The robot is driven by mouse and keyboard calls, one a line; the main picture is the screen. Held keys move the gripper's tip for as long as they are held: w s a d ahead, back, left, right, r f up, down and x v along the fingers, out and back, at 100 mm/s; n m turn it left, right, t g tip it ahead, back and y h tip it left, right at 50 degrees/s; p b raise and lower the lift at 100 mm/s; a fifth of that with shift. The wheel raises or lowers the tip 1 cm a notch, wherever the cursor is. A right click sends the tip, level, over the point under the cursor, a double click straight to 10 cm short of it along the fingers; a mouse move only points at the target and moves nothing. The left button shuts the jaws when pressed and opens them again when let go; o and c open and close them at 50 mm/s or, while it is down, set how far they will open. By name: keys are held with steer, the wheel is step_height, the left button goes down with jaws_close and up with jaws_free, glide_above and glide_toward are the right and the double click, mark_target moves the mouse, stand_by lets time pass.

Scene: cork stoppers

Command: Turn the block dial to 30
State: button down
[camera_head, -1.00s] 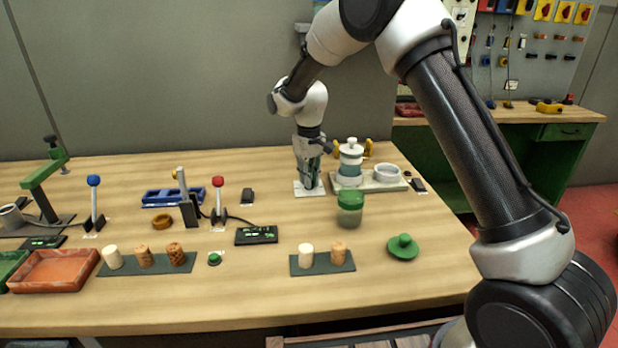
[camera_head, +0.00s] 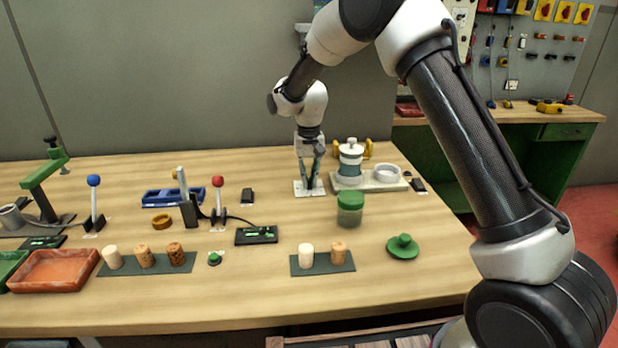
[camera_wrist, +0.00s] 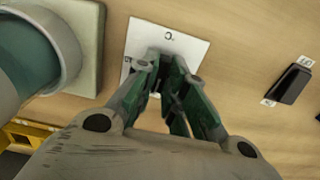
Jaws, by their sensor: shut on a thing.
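The dial's square white plate (camera_head: 299,191) lies flat on the workbench near the back, left of the grey board. It also shows in the wrist view (camera_wrist: 190,48), with small dark marks printed on it. My gripper (camera_head: 310,186) points straight down over the plate's middle. In the wrist view my gripper's green fingers (camera_wrist: 167,60) are close together and shut on the dial's knob. The knob itself is hidden between and behind the fingers. The marks are too small and partly covered to read a setting.
Right of the dial stands a white and teal pot (camera_head: 350,165) on a grey board (camera_head: 378,184), close to my gripper. A small black switch (camera_head: 247,195) is to the left.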

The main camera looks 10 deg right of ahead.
mark_target(309, 180)
steer(key=c, duration=1.5)
jaws_free()
step_height(309, 180, up, 12)
